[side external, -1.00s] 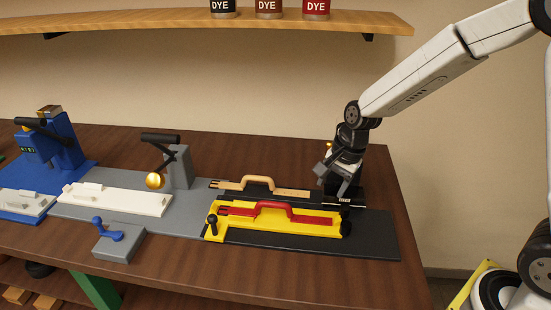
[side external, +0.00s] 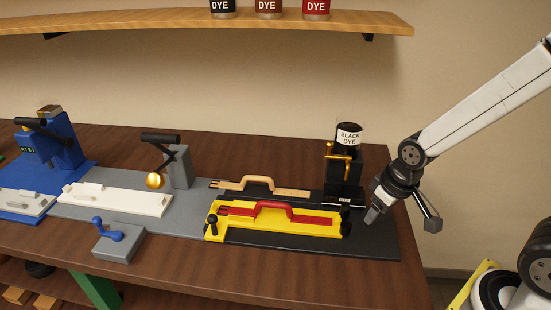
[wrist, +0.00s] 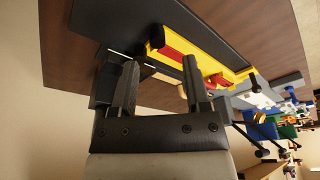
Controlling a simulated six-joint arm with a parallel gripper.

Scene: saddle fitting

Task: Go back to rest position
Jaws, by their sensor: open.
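My gripper (side external: 385,208) is at the right end of the workbench, beside the black base plate's right end. Its jaws are open and empty. In the wrist view the two fingers (wrist: 160,88) stand apart with nothing between them. The yellow fixture (side external: 280,225) holds a red part with a handle (side external: 275,211). A tan part with a handle (side external: 258,186) lies behind it. My gripper touches none of them, as far as I can see.
A grey station with a white tray (side external: 117,199) and a black lever (side external: 160,138) is left of the yellow fixture. A blue station (side external: 62,148) stands farther left. A shelf (side external: 180,20) with dye cans is above.

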